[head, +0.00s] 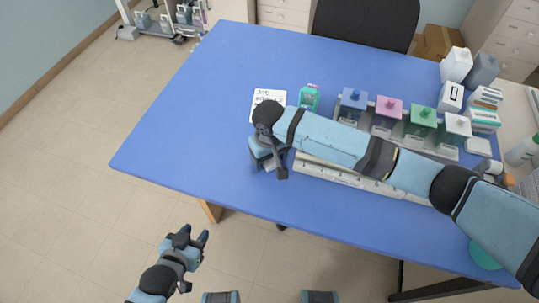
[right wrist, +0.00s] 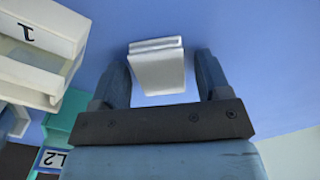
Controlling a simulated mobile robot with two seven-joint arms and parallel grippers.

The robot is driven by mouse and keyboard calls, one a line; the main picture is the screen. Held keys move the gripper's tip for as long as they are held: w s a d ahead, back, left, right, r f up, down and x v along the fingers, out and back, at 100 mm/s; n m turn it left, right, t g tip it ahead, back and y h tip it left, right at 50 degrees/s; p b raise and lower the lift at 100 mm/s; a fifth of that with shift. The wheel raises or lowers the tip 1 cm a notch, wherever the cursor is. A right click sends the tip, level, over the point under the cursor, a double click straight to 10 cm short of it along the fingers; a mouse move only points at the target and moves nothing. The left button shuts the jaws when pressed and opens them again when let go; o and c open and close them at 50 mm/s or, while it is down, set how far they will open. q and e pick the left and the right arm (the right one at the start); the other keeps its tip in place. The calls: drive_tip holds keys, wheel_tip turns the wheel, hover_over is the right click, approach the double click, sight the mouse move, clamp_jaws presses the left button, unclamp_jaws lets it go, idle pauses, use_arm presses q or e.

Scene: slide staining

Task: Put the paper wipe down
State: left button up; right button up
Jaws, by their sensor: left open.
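The paper wipe (right wrist: 157,68), a small white folded pad, shows in the right wrist view between the fingers of my right gripper (right wrist: 162,80). The fingers stand apart, with a visible gap on the wipe's right side; whether the left finger touches it is unclear. In the head view my right gripper (head: 268,157) points down over the left part of the blue table (head: 205,130), and the wipe is hidden there. My left gripper (head: 190,241) is open and empty, off the table's front edge.
A long white tray (head: 312,172) lies right of my right gripper, partly under my arm. Coloured staining jars (head: 388,112) are further right. The table's left side is clear.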

drive_tip(key=shift+r, duration=0.1)
wheel_tip(320, 180, up, 12)
idle(0.5)
idle(0.5)
